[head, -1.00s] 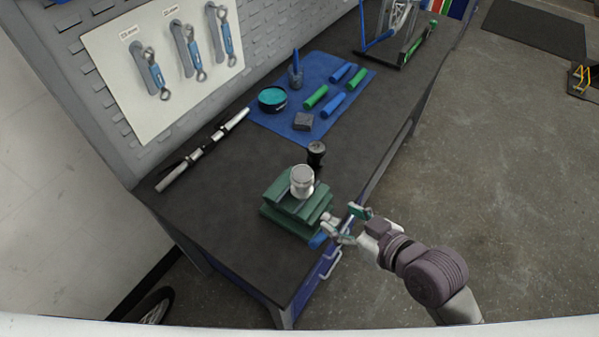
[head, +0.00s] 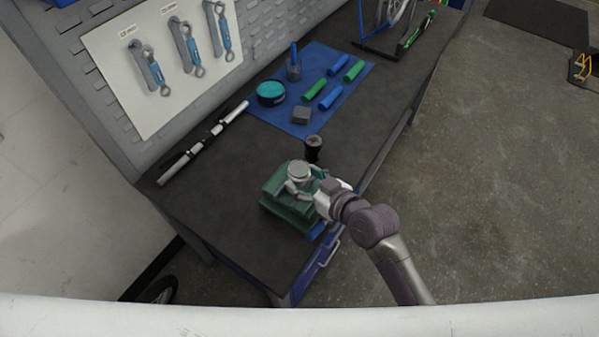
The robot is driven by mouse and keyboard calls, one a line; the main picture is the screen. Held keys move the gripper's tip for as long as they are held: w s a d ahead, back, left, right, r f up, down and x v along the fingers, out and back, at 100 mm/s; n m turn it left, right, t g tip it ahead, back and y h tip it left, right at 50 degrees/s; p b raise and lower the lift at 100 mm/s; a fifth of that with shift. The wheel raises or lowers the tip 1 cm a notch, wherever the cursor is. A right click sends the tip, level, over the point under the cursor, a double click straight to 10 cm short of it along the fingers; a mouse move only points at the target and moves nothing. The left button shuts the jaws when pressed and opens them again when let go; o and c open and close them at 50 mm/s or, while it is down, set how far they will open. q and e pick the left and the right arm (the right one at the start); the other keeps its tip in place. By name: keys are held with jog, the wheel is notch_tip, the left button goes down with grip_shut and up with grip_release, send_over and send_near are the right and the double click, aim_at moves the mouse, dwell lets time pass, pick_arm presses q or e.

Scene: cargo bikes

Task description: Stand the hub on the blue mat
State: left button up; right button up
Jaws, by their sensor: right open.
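A silver cylinder, apparently the hub (head: 299,169), stands upright at the top of the green vise (head: 275,187) near the bench's front edge. My right gripper (head: 298,184) is open at the hub, with its fingers low beside it. The wrist comes in from the right, and the fingers partly hide the hub's lower part and the vise jaws. I cannot tell whether the fingers touch the hub. The blue mat (head: 278,112) lies flat on the bench farther back. My left gripper is not in view.
A black cylinder (head: 314,145) stands just behind the vise. The mat holds a teal tin (head: 271,93), a cup with a blue tool (head: 294,72), a grey block (head: 301,115) and several blue and green grips. A silver-black rod (head: 203,145) lies along the wall side.

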jog(key=shift+x, duration=1.4)
jog(key=shift+d, duration=0.1)
jog(key=c, duration=1.1)
jog(key=shift+r, duration=0.1)
